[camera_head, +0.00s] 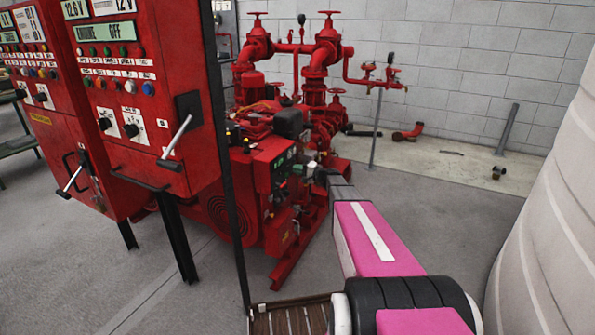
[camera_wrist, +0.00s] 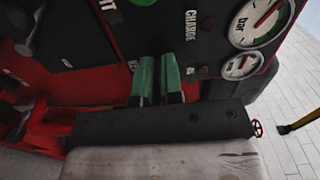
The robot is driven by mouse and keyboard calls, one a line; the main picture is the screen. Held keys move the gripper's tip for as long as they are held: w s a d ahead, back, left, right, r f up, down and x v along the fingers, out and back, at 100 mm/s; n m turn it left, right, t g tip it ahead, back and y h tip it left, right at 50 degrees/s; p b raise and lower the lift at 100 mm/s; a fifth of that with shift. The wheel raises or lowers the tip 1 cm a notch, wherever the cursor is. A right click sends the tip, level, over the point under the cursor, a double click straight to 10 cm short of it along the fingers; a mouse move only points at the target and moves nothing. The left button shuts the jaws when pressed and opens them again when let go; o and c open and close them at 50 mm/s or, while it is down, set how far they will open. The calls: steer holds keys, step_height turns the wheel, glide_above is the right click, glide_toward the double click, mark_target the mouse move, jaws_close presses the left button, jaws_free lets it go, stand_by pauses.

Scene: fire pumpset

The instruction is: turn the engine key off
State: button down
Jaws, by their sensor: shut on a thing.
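My gripper (camera_head: 303,169) reaches to the black instrument panel (camera_head: 282,167) on the side of the red engine. In the wrist view my gripper's two green fingers (camera_wrist: 159,62) are close together against the black panel (camera_wrist: 160,22), left of the word CHARGE. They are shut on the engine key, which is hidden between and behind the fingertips. I cannot tell which way the key is turned.
Two round gauges (camera_wrist: 257,22) sit right of my fingers on the panel. Red control cabinets (camera_head: 150,110) with levers stand at the left. A large pale tank (camera_head: 550,210) stands at the right. Red pump pipes (camera_head: 315,75) rise behind the engine. Grey floor between is clear.

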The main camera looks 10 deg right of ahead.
steer(key=c, duration=1.3)
jaws_free()
steer(key=shift+o, duration=0.2)
steer(key=shift+d, duration=0.1)
steer(key=v, duration=1)
steer(key=shift+s+d, duration=0.25)
